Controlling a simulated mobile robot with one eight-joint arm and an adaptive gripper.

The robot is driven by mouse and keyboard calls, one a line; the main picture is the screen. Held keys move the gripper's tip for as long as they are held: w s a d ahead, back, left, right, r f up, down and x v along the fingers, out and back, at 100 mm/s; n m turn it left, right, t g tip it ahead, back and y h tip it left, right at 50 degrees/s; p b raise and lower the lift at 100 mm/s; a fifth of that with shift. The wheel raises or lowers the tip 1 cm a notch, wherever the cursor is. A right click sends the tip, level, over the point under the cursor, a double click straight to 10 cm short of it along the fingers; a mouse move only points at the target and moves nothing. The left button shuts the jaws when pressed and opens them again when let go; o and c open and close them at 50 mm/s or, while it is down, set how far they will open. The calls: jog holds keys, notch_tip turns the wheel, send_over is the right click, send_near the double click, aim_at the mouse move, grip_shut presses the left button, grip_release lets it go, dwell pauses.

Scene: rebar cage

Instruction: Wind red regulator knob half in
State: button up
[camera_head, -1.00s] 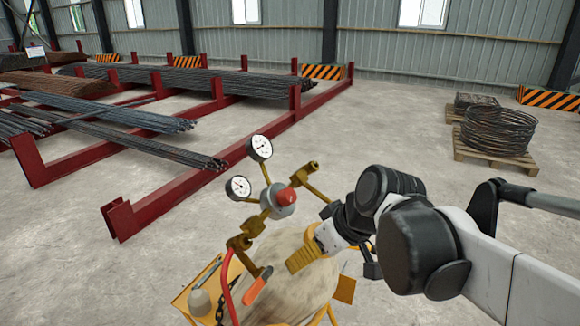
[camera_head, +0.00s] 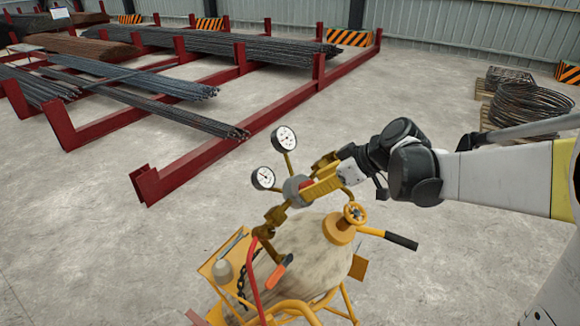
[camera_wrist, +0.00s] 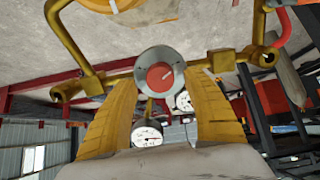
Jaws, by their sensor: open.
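The red regulator knob (camera_wrist: 159,76) faces the wrist camera on a round grey regulator body (camera_wrist: 147,60). A pale mark shows on its face. In the head view the grey body (camera_head: 294,189) is visible, with a little of the red knob (camera_head: 307,183) beside my gripper. My gripper (camera_head: 310,190) reaches in from the right. In the wrist view its two yellow fingers (camera_wrist: 159,95) are open, one on each side of the knob. I cannot tell whether either finger touches it.
Two pressure gauges (camera_head: 284,139) stand behind the regulator. Below are a gas cylinder (camera_head: 318,250) with a yellow valve wheel (camera_head: 355,213), a red hose (camera_head: 254,285) and a yellow cart (camera_head: 222,268). Red racks (camera_head: 200,168) with rebar stand behind left. Floor between is clear.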

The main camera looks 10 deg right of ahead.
jog(key=shift+x, duration=1.1)
jog(key=c, duration=1.2)
